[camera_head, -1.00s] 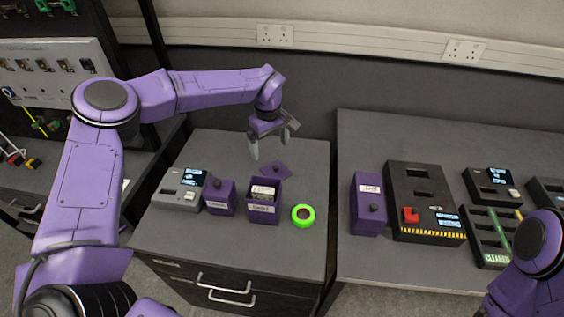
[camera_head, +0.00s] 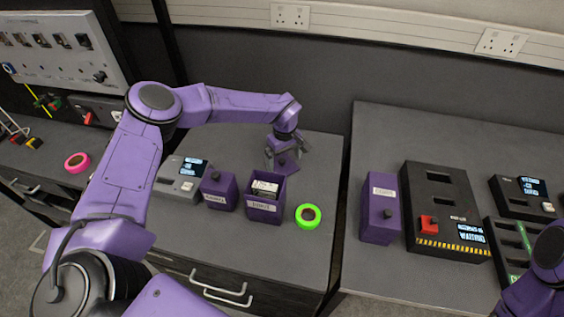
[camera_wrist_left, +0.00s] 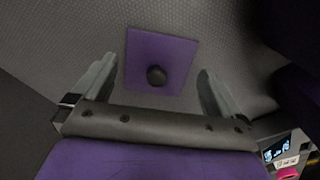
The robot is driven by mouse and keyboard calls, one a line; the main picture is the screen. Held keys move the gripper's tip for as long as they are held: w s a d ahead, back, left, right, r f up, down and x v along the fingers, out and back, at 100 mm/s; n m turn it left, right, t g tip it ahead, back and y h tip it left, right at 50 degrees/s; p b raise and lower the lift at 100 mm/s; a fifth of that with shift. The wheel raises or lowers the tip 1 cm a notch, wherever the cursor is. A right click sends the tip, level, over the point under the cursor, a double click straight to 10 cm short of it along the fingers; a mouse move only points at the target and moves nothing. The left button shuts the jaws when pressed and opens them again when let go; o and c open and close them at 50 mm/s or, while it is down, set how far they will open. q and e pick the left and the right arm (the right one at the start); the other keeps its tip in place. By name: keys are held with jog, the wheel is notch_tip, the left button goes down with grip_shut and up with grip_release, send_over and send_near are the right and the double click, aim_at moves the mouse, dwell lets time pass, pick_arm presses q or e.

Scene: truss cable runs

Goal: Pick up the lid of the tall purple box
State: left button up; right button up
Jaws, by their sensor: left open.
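A square purple lid with a dark round knob lies flat on the grey worktop behind the open purple box (camera_head: 264,211); it shows in the left wrist view (camera_wrist_left: 150,55). In the head view the lid (camera_head: 290,166) is partly covered by my left gripper (camera_head: 281,160). The open box is labelled and has a pale item inside. My left gripper is open and empty above the lid, its fingers on either side of the knob in the left wrist view, apart from it. My right gripper is out of view; part of my right arm shows at the lower right.
A smaller purple box (camera_head: 218,191) with a knobbed lid and a grey device (camera_head: 180,178) stand left of the open box. A green ring (camera_head: 308,216) lies to its right. Across a gap, another worktop holds a purple box (camera_head: 380,207) and a black device (camera_head: 443,210).

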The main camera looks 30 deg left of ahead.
pick_arm(q)
notch_tip(320, 180, down, 2)
jog(key=shift+w+f, duration=0.1)
jog(key=shift+f, duration=0.15)
jog(key=c, duration=0.7)
